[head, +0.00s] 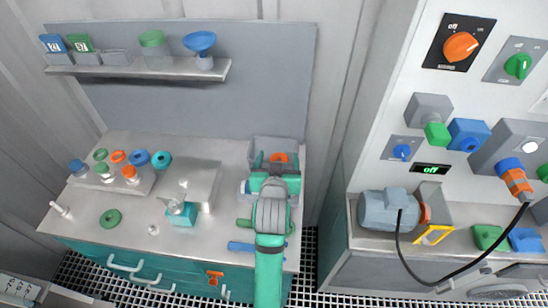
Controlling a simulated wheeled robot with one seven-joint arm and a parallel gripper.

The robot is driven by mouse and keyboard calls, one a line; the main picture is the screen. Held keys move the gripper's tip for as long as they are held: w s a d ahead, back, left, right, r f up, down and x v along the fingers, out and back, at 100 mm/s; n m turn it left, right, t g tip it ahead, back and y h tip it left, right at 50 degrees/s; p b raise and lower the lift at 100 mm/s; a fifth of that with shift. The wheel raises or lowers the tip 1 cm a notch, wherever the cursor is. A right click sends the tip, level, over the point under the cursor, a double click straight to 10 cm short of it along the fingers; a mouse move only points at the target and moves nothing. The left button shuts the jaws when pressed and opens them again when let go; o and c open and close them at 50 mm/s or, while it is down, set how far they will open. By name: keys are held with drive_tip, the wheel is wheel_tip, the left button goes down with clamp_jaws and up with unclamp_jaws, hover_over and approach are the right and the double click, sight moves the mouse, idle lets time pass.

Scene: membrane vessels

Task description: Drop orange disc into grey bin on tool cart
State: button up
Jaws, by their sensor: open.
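The grey bin (274,145) stands at the right back of the tool cart's steel top (215,230). An orange piece (279,157), likely the orange disc, shows inside the bin, just beyond my gripper. My gripper (275,163) is at the bin's front, pointing away from the camera, with its fingers apart. The orange piece appears between or just past the fingertips; I cannot tell whether it touches them. My gripper and wrist hide the bin's front and the lower part of the orange piece.
A rack with coloured rings and bottles (120,170), a green ring (110,217) and a teal-based device (182,212) occupy the cart's left and middle. A shelf (140,67) hangs behind. A control panel (460,130) and motor (388,212) stand at right.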

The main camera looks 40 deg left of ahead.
drive_tip(key=v, duration=0.6)
drive_tip(key=shift+d, duration=0.1)
